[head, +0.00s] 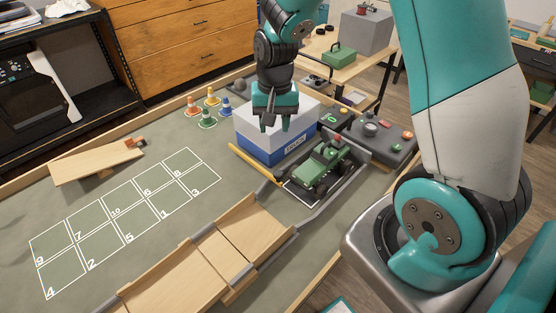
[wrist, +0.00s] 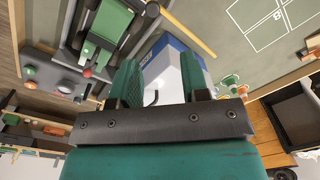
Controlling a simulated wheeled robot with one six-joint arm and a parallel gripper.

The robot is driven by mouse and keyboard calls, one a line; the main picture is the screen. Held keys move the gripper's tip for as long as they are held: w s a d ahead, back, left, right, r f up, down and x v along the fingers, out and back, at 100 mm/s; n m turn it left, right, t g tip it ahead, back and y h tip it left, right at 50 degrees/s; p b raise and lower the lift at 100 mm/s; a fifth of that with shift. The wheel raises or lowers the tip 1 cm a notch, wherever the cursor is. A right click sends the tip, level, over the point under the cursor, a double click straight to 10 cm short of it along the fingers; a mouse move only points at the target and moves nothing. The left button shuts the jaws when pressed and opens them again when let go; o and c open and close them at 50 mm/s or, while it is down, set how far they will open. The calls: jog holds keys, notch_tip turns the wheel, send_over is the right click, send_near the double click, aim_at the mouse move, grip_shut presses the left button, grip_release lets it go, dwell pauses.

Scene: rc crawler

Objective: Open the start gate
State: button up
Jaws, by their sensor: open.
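A yellow bar (head: 254,164), which looks like the start gate's arm, lies low and slanting to the left of the green crawler (head: 325,165). The bar also shows at the top of the wrist view (wrist: 190,32). The crawler stands on a dark pad between grey rails. My gripper (head: 274,124) is open and empty, pointing down over the white and blue box (head: 290,148) behind the bar. In the wrist view the box shows between and beyond my fingers (wrist: 160,85). My gripper is apart from the bar.
A dark control panel (head: 378,132) with coloured buttons is right of the crawler. A wooden ramp (head: 205,262) is in front. Several small cones (head: 208,112) stand behind left, and a tilted board (head: 95,163) lies far left. The numbered grid is clear.

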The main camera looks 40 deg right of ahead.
aim_at(278, 173)
jog(key=shift+m, duration=0.4)
jog(key=f, duration=0.6)
jog(key=d+f+p, duration=0.1)
jog(key=f, duration=0.5)
jog(key=f+p, duration=0.1)
jog(key=f, duration=0.5)
jog(key=shift+w+d+f, duration=0.25)
jog(key=shift+w+d, duration=0.05)
